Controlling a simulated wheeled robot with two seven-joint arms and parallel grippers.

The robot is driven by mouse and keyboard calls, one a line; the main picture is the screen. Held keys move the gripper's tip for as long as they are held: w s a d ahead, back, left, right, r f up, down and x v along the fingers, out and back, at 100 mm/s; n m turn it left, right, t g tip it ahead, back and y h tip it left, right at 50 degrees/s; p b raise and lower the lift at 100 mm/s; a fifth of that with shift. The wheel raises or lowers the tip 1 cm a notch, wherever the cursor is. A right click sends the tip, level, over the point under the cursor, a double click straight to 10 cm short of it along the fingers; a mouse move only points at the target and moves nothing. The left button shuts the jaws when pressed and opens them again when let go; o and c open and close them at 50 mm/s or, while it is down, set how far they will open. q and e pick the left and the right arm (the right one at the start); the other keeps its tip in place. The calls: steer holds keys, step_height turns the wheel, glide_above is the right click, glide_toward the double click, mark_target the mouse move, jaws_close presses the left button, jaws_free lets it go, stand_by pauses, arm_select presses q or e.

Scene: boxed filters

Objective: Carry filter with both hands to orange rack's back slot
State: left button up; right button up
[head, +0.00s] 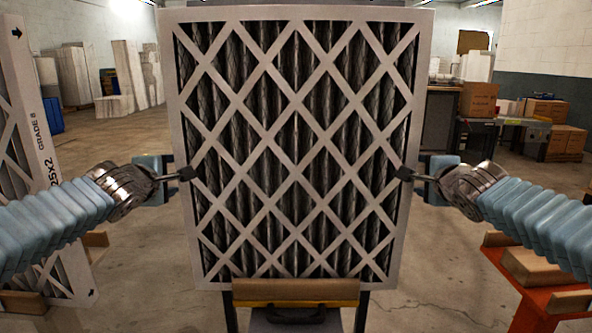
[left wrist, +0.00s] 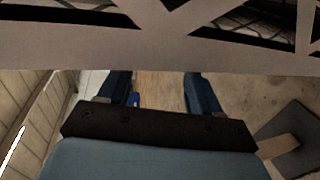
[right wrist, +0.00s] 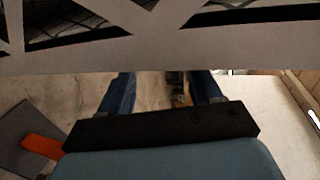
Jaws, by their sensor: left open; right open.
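The filter (head: 190,230), a big grey-framed panel with a diamond lattice over dark pleats, stands upright straight ahead in the head view. Its lower edge is at a wooden block (head: 295,291) on a stand. My left gripper (head: 186,174) is open at the filter's left edge, and my right gripper (head: 404,173) is open at its right edge. In both wrist views the frame crosses the top, in front of the spread blue fingers; contact cannot be told. An orange rack (head: 530,301) with wooden blocks shows partly at the lower right; its back slot cannot be made out.
Another filter (head: 38,150), marked GRADE 8, stands at the left edge. Cardboard boxes (head: 478,99) and a table (head: 525,122) stand at the back right. White stacked blocks (head: 128,70) are at the back left. Concrete floor is open between.

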arm_select(q)
steer(key=shift+s+d+r, duration=0.1)
steer(key=shift+s+d, duration=0.05)
steer(key=shift+d, duration=0.6)
arm_select(e)
steer(key=shift+s+a+r, duration=0.1)
steer(key=shift+a, duration=0.6)
